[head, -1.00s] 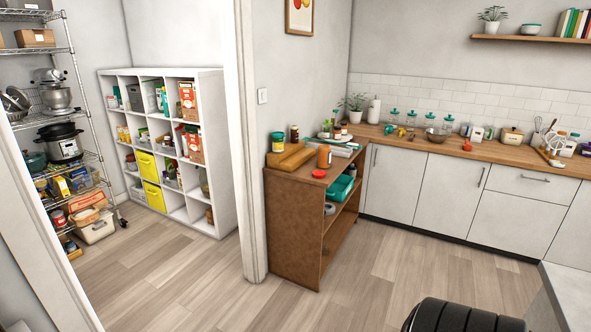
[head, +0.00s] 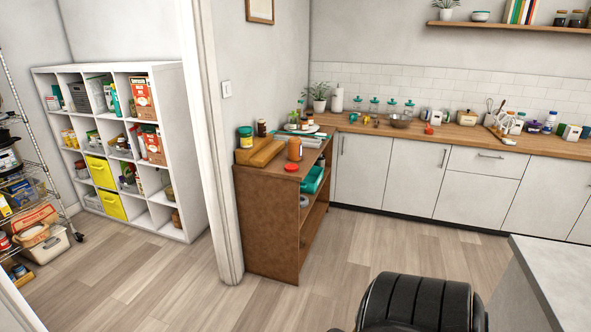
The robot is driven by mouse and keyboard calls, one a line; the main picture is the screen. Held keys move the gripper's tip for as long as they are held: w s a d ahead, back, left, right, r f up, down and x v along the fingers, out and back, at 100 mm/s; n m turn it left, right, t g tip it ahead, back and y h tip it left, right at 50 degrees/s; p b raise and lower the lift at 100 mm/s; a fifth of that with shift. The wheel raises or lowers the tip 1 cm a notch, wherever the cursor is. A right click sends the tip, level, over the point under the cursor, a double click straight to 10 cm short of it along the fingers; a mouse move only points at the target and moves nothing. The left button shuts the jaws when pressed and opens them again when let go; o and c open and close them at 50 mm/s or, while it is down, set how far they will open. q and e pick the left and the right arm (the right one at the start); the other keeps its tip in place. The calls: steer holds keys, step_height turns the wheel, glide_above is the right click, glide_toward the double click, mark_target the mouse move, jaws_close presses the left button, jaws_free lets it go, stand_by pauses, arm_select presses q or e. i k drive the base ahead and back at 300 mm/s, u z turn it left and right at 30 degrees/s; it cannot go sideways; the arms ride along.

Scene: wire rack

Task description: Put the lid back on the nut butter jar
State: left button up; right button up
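An orange-brown jar (head: 295,149), which looks like the nut butter jar, stands upright on the top of a low brown wooden cabinet. Its top looks bare, but it is too small to be sure. A flat red disc that looks like the lid (head: 291,167) lies on the cabinet top, just in front of the jar and near the front edge. Neither of my grippers is in view.
The brown cabinet (head: 268,220) stands beside the doorway post (head: 213,150). A green-lidded jar (head: 245,137) stands left of the orange-brown one. A black padded seat (head: 425,300) and a grey-topped counter (head: 560,265) are in the near right. The wood floor (head: 350,255) before the cabinet is clear.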

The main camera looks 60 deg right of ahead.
mark_target(294, 142)
steer(key=z, duration=2.75)
steer(key=i, duration=3.7)
steer(key=z, duration=1.8)
steer(key=i, duration=0.3)
steer(key=u, duration=1.15)
